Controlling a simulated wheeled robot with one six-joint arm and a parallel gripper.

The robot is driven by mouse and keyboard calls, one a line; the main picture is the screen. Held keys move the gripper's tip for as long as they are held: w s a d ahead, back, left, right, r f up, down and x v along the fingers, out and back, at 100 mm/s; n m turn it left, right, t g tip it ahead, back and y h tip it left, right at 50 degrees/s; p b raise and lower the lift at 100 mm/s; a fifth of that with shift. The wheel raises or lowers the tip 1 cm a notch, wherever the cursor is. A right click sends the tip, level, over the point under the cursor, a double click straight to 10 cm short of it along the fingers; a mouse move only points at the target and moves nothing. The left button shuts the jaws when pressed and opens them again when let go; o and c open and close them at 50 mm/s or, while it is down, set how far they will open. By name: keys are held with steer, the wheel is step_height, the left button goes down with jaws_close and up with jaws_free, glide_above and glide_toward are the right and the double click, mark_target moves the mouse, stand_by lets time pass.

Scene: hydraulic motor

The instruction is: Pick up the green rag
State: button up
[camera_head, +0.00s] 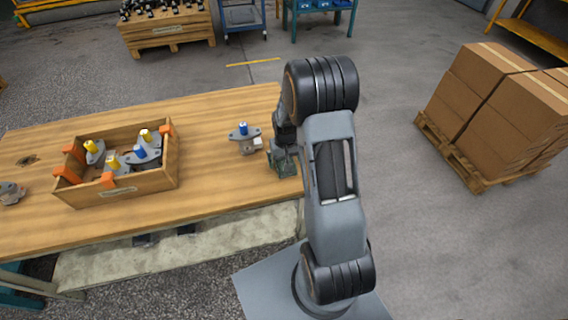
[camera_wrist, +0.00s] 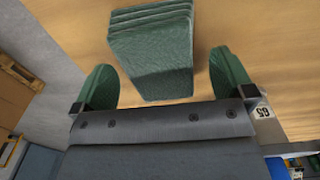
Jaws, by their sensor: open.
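The green rag (camera_wrist: 152,55) is a folded, layered block of cloth on the wooden table. In the wrist view it lies ahead of my gripper (camera_wrist: 165,80), and its near end reaches in between the two green fingertips. The fingers stand apart, one on each side, with gaps to the rag, and the gripper is open and empty. In the head view the rag (camera_head: 281,163) shows as a small green patch at the table's right end, beside my gripper. My arm hides part of that area.
A motor part with a blue cap (camera_head: 244,138) stands on the table just left of the rag. A wooden crate (camera_head: 150,181) with several parts stands further left. Another part (camera_head: 11,193) lies at the left edge. Stacked boxes on a pallet (camera_head: 478,180) are on the right floor.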

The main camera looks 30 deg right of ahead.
steer(key=shift+f, duration=0.55)
steer(key=shift+c, duration=0.3)
steer(key=c, duration=1)
steer(key=shift+o, duration=0.2)
steer(key=shift+r, duration=0.2)
steer(key=shift+r, duration=0.2)
step_height(320, 180, up, 3)
steer(key=shift+f, duration=0.15)
steer(key=s+a+r, duration=0.7)
steer(key=a+r, duration=0.2)
steer(key=a, duration=0.2)
steer(key=shift+s+a+r, duration=0.3)
steer(key=shift+s+a, duration=0.05)
